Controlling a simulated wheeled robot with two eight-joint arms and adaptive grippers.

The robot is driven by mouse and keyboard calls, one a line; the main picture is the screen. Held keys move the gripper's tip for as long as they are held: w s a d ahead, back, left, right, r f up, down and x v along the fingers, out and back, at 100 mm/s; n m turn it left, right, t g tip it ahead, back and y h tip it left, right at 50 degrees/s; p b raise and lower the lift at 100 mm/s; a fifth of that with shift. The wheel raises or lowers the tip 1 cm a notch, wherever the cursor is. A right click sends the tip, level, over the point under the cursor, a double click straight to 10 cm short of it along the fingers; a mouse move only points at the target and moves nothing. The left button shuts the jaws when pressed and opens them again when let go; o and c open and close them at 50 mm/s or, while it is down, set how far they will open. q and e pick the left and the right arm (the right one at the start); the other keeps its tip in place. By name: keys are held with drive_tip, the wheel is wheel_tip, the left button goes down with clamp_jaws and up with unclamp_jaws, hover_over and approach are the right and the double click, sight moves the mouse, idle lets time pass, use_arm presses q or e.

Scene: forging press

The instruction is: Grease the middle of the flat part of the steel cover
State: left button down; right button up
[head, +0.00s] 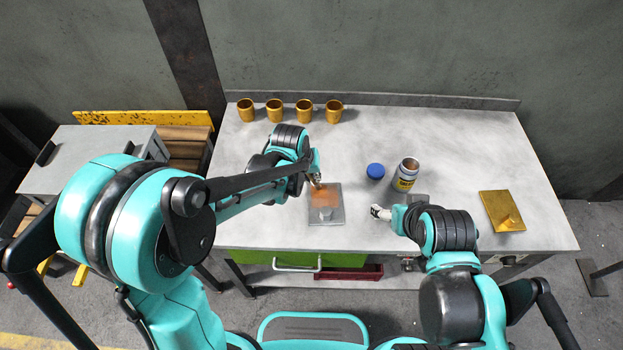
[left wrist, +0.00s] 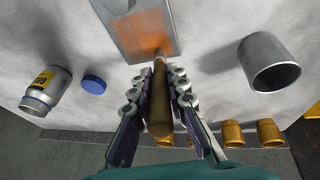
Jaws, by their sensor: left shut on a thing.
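The steel cover (head: 333,217) is a grey square plate lying on the bench, with a short raised knob near its front side. An orange-brown smear (head: 325,193) covers much of its far half; it also shows in the left wrist view (left wrist: 143,32). My left gripper (head: 316,179) is at the cover's far edge, shut on a brush with a wooden handle (left wrist: 160,112). The brush tip meets the smear near that edge, seemingly touching. My right gripper (head: 380,212) is right of the cover, apart from it; its jaw state is unclear.
A brass plate with a knob (head: 502,211) lies far right. Several brass cups (head: 304,110) line the back. A steel cup (left wrist: 270,64) shows in the wrist view.

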use_arm(q)
drive_tip(key=shift+s, duration=0.15)
drive_tip(key=shift+s, duration=0.35)
idle(0.4)
drive_tip(key=shift+w+r+p, duration=0.1)
drive_tip(key=shift+r+p, duration=0.2)
drive_tip(key=shift+r, duration=0.15)
drive_tip(key=shift+r+p, duration=0.75)
drive_tip(key=shift+r, duration=0.3)
drive_tip(key=shift+f, duration=0.1)
